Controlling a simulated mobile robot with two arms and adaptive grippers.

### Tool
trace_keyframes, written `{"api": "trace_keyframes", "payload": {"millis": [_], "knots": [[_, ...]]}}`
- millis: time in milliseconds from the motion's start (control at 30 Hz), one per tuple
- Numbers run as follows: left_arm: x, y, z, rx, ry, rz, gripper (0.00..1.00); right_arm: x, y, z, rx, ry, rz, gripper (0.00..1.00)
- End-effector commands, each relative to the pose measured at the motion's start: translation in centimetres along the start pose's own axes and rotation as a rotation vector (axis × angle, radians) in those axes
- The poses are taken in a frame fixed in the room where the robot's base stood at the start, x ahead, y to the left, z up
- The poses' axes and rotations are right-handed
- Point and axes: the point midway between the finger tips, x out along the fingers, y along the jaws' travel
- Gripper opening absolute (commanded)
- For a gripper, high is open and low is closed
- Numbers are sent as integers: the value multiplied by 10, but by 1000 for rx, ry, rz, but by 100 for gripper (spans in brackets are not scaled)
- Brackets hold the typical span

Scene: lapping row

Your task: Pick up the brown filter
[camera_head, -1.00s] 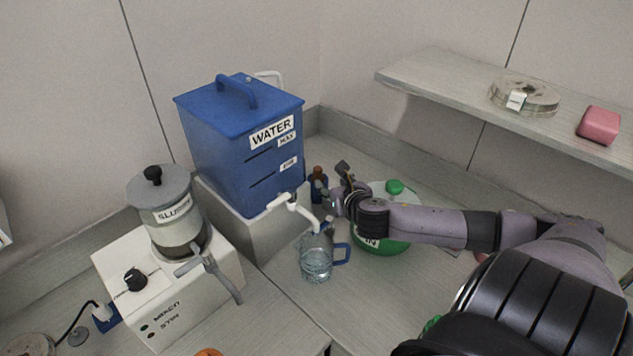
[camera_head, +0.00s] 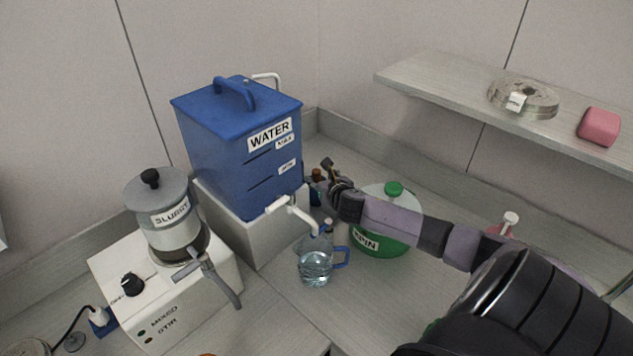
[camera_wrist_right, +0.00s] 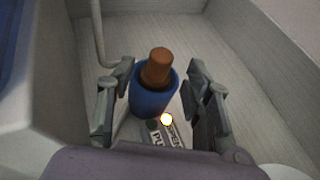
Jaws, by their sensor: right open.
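The brown filter (camera_wrist_right: 158,68) stands upright in a blue cylindrical holder (camera_wrist_right: 150,97) in the right wrist view. In the head view, the filter's brown top (camera_head: 316,173) shows small behind the water tap, with the holder (camera_head: 314,193) partly hidden by my gripper. My right gripper (camera_head: 327,168) is at the holder's right side in the head view. In the right wrist view my right gripper (camera_wrist_right: 160,88) is open, with one finger on each side of the filter and holder and visible gaps to both. My left gripper is not in view.
The blue water tank (camera_head: 236,150) and its white tap (camera_head: 291,210) stand left of the holder. A glass jug (camera_head: 315,266) is below the tap. A green-based spin container (camera_head: 387,240) lies behind my right forearm. A slurry mixer (camera_head: 165,285) stands at left.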

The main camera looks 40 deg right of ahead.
Motion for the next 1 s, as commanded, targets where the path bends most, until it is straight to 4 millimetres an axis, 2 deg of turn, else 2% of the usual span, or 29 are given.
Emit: {"api": "trace_keyframes", "payload": {"millis": [100,200,467,1000], "knots": [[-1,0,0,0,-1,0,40,15,0,0,3,0,0,46],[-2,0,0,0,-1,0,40,21,0,0,2,0,0,46],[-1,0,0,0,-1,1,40,22,0,0,0,1,1,46],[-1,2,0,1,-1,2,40,22,0,0,0,0,1,10]]}}
